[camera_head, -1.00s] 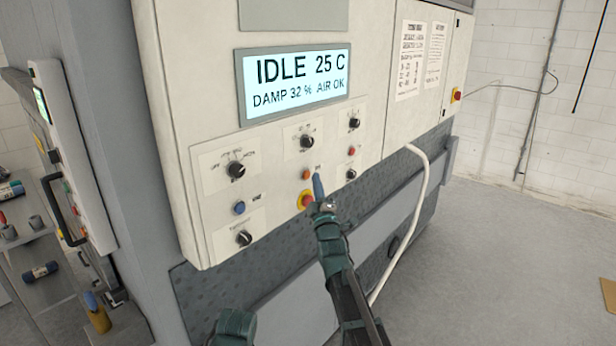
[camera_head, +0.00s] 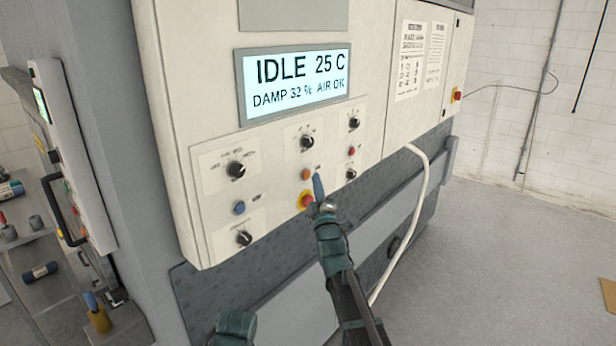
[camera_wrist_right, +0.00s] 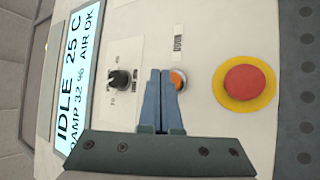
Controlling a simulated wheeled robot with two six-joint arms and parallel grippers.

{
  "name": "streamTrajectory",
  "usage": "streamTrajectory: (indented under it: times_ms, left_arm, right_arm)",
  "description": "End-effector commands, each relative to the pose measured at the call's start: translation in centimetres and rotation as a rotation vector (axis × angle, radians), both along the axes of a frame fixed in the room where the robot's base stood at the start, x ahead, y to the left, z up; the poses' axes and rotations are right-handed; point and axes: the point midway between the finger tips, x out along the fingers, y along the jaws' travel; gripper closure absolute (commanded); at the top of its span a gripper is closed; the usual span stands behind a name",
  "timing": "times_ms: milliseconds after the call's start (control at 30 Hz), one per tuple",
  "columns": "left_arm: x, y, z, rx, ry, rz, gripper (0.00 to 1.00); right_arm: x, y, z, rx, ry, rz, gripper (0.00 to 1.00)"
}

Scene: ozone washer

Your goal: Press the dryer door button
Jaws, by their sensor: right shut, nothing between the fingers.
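The door button is the small orange button (camera_head: 305,174) on the cream control panel, left of my fingers in the head view. In the right wrist view the orange button (camera_wrist_right: 179,79) sits beside the fingertips, partly covered by them, near a label reading DOOR. My right gripper (camera_head: 318,183) is shut and empty, its blue fingers pointing at the panel. The closed fingertips also show in the right wrist view (camera_wrist_right: 160,75). I cannot tell whether they touch the panel. My left gripper is not in view.
A red emergency stop on a yellow base (camera_head: 305,199) sits just below the orange button. Dark knobs and a blue button (camera_head: 239,208) are nearby. The display (camera_head: 296,84) reads IDLE 25 C. A white hose (camera_head: 420,190) hangs at right. A shelf with bottles (camera_head: 40,271) stands at left.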

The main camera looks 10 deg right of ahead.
Motion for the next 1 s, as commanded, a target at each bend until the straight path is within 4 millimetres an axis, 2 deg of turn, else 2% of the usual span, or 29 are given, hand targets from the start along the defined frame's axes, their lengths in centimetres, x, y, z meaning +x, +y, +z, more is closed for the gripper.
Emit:
streamTrajectory:
  times_ms: [1000]
  left_arm:
    - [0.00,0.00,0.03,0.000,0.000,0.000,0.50]
  right_arm:
    - [0.67,0.53,0.03,0.000,0.000,0.000,1.00]
